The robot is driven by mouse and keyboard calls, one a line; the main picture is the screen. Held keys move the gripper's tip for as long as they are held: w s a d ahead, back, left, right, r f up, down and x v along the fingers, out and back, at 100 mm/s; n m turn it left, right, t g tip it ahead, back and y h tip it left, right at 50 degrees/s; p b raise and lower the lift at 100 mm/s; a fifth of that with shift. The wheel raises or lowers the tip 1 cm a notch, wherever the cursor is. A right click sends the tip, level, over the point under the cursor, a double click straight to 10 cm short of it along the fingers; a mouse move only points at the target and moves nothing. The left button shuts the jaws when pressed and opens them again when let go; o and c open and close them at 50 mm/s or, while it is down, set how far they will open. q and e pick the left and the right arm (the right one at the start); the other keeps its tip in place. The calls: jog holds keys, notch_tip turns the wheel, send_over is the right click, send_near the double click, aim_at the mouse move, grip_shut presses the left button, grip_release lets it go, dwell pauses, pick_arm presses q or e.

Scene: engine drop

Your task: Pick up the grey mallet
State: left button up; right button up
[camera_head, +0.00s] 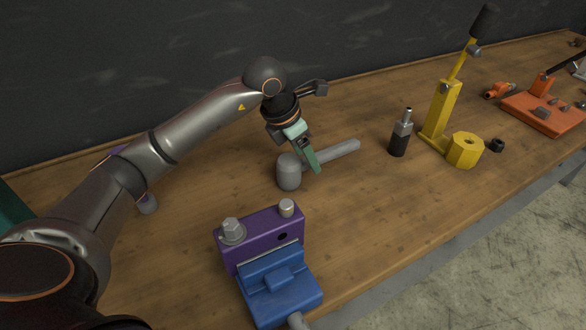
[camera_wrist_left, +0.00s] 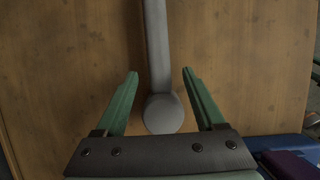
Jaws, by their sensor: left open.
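The grey mallet (camera_head: 289,172) lies on the wooden bench, its round head at the left and its handle (camera_head: 338,153) reaching to the right and back. My left gripper (camera_head: 314,168) is just above the mallet, by the place where head and handle meet. In the left wrist view the open green fingers (camera_wrist_left: 160,78) stand on either side of the mallet (camera_wrist_left: 163,114), apart from it. The handle runs upward between and beyond the fingertips. My right gripper is not in view.
A blue vise (camera_head: 278,287) with a purple block (camera_head: 262,237) stands in front of the mallet. A dark bottle-like tool (camera_head: 399,138) and a yellow press (camera_head: 440,112) stand to the right, with an orange device (camera_head: 545,112) beyond. The bench between mallet and bottle is clear.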

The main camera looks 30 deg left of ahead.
pick_arm(q)
jog(key=shift+x, duration=1.2)
grip_shut()
dwell(0.5)
